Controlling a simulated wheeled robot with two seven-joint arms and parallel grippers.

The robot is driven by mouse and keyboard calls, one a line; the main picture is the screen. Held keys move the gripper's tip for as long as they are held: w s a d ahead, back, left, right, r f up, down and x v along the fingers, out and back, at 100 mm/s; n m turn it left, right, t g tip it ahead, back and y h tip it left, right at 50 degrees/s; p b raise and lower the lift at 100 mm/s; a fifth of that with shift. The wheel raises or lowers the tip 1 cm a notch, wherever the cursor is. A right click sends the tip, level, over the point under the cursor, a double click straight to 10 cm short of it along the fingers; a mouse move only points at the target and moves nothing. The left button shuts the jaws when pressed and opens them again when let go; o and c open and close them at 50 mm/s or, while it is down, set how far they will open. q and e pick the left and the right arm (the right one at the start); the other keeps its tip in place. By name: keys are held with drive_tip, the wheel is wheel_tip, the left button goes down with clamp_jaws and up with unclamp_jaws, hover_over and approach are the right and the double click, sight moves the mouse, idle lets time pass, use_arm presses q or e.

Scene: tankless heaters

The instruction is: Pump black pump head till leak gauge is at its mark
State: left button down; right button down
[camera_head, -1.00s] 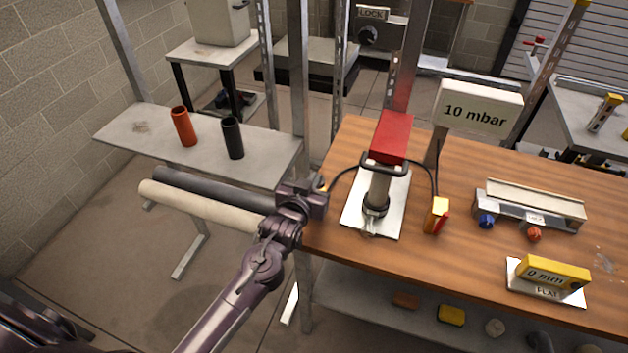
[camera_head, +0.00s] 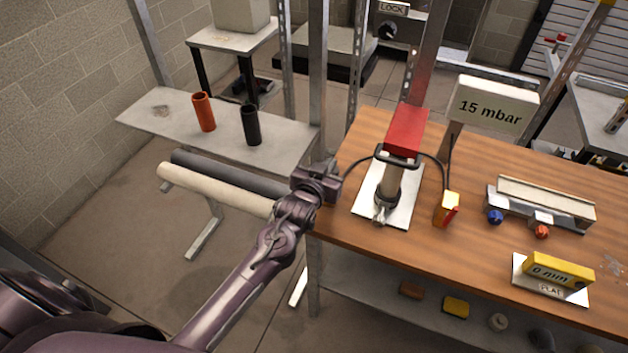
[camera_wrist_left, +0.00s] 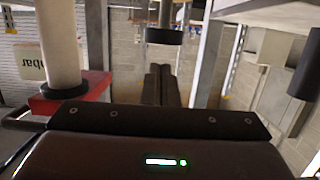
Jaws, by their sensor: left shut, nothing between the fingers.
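The pump (camera_head: 392,182) stands on a white plate (camera_head: 406,207) on the wooden bench. My right gripper is out of view.
A yellow and red block (camera_head: 446,209) stands right of the pump. A device with blue and red knobs (camera_head: 541,205) and a "0 mm" gauge (camera_head: 558,269) are farther right. Orange (camera_head: 203,112) and black (camera_head: 250,125) tubes stand on the left shelf; rolls (camera_head: 215,187) lie below.

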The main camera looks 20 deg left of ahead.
use_arm(q)
drive_tip(key=b+v, duration=0.3)
drive_tip(key=v, duration=0.7)
drive_tip(key=shift+b, duration=0.3)
drive_tip(key=shift+r, duration=0.1)
idle(0.8)
